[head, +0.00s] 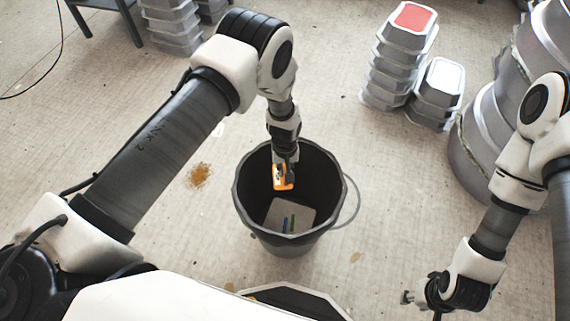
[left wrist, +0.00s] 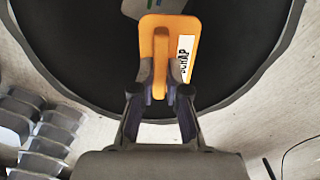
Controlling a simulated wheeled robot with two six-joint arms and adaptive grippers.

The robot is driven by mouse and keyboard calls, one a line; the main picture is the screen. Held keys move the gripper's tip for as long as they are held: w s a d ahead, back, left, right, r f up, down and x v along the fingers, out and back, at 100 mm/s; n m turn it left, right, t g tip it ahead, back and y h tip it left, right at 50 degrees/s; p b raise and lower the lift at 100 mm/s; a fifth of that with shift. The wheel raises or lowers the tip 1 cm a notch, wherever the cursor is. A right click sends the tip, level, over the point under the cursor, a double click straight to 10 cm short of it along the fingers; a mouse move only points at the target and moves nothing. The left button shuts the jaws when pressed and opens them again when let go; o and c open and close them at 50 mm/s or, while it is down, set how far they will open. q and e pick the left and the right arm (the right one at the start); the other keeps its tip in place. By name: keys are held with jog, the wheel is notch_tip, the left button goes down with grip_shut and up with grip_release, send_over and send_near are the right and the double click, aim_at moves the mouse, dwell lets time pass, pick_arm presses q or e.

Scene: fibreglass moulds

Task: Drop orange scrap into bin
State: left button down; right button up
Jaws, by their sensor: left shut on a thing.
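Inside the bin lies a pale piece (head: 300,212) with blue and green marks. Stacked grey trays (head: 385,75), one topped red, stand at the back right. Large grey round moulds (head: 480,140) stand at the right. An orange-brown stain (head: 199,175) marks the floor left of the bin.

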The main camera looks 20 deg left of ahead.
aim_at(285, 170)
pick_arm(q)
notch_tip(285, 170, down, 3)
jog(key=shift+f+b, duration=0.2)
jog(key=shift+b, duration=0.7)
jog(key=shift+r, duration=0.1)
pick_arm(e)
notch_tip(285, 170, down, 3)
jog(key=shift+r, duration=0.2)
pick_arm(q)
jog(key=c, duration=1.1)
grip_release()
jog(key=shift+r, duration=0.1)
notch_tip(285, 170, up, 12)
jog(key=shift+f, duration=0.1)
